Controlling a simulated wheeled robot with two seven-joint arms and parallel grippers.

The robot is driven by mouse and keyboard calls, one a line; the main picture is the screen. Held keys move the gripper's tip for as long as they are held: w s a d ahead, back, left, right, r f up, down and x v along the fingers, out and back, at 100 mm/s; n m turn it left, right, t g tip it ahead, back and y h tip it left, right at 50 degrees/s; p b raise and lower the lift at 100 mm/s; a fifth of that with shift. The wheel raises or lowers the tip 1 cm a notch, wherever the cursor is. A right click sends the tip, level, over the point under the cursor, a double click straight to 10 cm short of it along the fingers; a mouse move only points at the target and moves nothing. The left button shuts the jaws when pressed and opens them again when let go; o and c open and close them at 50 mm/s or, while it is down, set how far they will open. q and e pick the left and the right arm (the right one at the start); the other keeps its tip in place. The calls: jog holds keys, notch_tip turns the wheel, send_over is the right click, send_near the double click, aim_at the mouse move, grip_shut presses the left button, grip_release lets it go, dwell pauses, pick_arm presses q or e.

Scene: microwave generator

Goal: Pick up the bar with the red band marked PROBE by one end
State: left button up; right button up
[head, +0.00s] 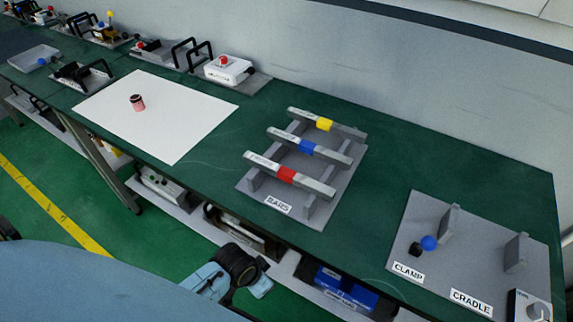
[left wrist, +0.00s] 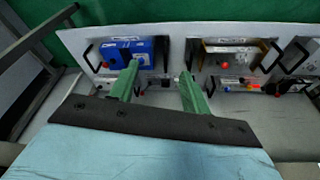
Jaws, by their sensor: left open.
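The bar with the red band (head: 315,185) lies across the upright supports of the grey rack (head: 245,187) labelled BARS, nearest the bench's front edge. Small lettering on its left part is too small to read for certain. Both its ends are free of any gripper. Bars with a blue band (head: 330,153) and a yellow band (head: 345,130) lie behind it. My left gripper (left wrist: 160,72) is open and empty in the left wrist view, its green fingers apart, facing the lower shelf. No bar shows there. My right gripper is not in view.
A grey plate (head: 480,240) with CLAMP and CRADLE labels, a blue-knobbed lever (head: 429,243) and upright posts sits right of the rack. A white sheet (head: 180,110) with a small reddish cylinder (head: 137,102) lies left. The lower shelf holds a blue box (left wrist: 127,52) and handled units.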

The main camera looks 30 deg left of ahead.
pick_arm(q)
jog(key=w+d+r+m+h+p, duration=0.1)
jog(key=d+r, duration=0.1)
jog(key=r, duration=0.7)
jog(key=w+d+r+m+p, duration=0.1)
jog(key=r+p, duration=0.1)
jog(key=r, duration=0.7)
notch_tip(320, 180, up, 18)
jog(key=m+g+y, duration=0.2)
jog(key=m+g, duration=0.1)
jog(key=m, duration=1)
send_over(263, 161)
jog(key=f, duration=0.7)
jog(key=shift+w+d+f+p, duration=0.1)
jog(key=shift+d+f+p, duration=0.15)
jog(key=shift+p, duration=0.05)
jog(key=shift+a+f+p, duration=0.15)
jog(key=shift+f+p, duration=0.05)
jog(key=shift+f, duration=1.2)
jog(key=shift+a+f+p, duration=0.1)
jog(key=shift+f+p, duration=0.05)
jog(key=shift+f, duration=1.2)
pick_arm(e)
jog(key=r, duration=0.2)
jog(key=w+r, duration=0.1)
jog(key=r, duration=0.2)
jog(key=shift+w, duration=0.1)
pick_arm(q)
jog(key=shift+c, duration=0.2)
